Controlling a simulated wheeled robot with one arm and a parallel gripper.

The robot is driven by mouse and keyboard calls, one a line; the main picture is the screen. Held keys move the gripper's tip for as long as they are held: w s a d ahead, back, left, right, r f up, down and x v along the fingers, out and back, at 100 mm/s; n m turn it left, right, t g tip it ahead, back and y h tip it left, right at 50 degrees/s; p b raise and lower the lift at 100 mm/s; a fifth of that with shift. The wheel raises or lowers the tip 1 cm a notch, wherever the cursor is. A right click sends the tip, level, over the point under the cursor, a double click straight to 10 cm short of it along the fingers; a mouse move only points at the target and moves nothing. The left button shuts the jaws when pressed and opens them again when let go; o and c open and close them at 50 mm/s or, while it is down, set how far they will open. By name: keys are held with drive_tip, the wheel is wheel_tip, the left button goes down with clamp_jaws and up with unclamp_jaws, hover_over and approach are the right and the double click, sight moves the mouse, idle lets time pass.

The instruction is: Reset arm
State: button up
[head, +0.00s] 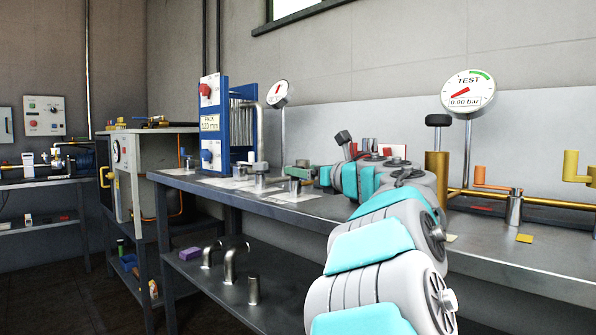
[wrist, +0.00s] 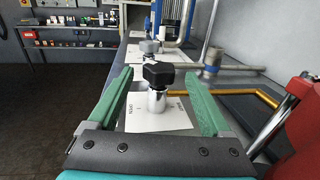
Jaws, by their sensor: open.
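My gripper (wrist: 159,74) is open, its two green fingers spread on either side of a black knob (wrist: 157,73) on a chrome stem. The knob's stem (wrist: 157,100) stands upright on a white card (wrist: 150,116) with lettering, only partly readable. I cannot tell from this view whether the fingers touch the knob; gaps show on both sides. In the head view my gripper (head: 299,171) is over the bench, left of my grey and teal arm, and is small there.
The bench (head: 262,204) carries a blue plate unit (head: 210,122), a TEST gauge (head: 468,91) reading 0.00 bar and brass piping (head: 437,180) at right. A lower shelf (head: 222,292) holds bent chrome pipes (head: 231,264) and a purple block (head: 190,253). Dark floor lies left in the wrist view.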

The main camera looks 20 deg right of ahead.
drive_tip(key=shift+s+d, duration=0.15)
drive_tip(key=shift+s, duration=0.65)
drive_tip(key=shift+s+d, duration=0.1)
drive_tip(key=shift+s, duration=0.65)
drive_tip(key=shift+r, duration=0.1)
